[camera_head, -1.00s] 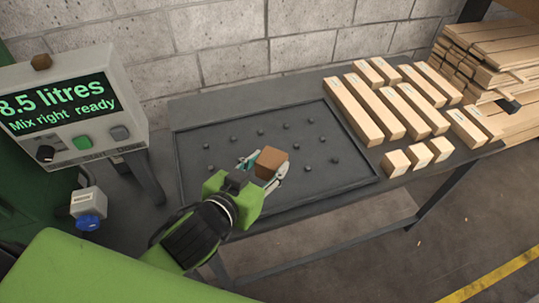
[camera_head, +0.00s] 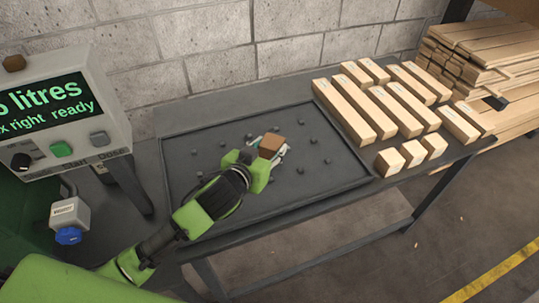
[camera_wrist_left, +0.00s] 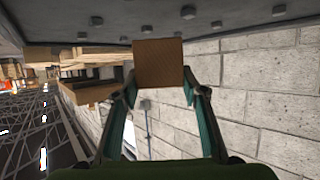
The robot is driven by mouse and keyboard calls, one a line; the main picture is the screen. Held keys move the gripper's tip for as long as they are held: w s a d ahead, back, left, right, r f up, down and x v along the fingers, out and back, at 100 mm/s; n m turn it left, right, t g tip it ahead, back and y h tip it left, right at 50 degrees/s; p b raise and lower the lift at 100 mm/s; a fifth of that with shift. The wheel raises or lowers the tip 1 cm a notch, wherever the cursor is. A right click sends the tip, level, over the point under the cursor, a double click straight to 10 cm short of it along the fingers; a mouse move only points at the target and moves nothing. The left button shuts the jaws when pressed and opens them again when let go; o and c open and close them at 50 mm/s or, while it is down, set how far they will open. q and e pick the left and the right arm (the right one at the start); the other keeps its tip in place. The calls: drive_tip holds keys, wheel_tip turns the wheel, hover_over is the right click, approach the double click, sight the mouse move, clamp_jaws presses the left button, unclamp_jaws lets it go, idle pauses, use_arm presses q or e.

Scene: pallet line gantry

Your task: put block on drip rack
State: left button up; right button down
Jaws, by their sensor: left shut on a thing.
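A brown block (camera_head: 271,144) is held in my left gripper (camera_head: 266,150), over the middle of the drip rack. The drip rack (camera_head: 340,168) is a dark, rimmed tray with several small round pegs, lying on the bench. In the left wrist view the block (camera_wrist_left: 158,62) sits between the two fingertips (camera_wrist_left: 160,92), and the pegged rack surface (camera_wrist_left: 120,22) runs along the top of the picture. I cannot tell whether the block touches the pegs. Part of the rack is hidden behind my left arm. My right gripper is not in view.
Several long pale timbers (camera_head: 355,110) and short pale blocks (camera_head: 389,162) lie on the bench right of the rack. Stacked planks (camera_head: 490,50) stand beyond. A control box with a green display (camera_head: 45,107) and a white dispenser with a blue knob (camera_head: 68,236) stand at left. A block wall is behind.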

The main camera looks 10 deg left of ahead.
sight(269, 156)
use_arm(q)
drive_tip(key=shift+w+f, duration=0.4)
drive_tip(key=shift+f, duration=1.65)
drive_tip(key=o, duration=1.1)
drive_tip(key=shift+o, duration=0.2)
drive_tip(key=v, duration=1.2)
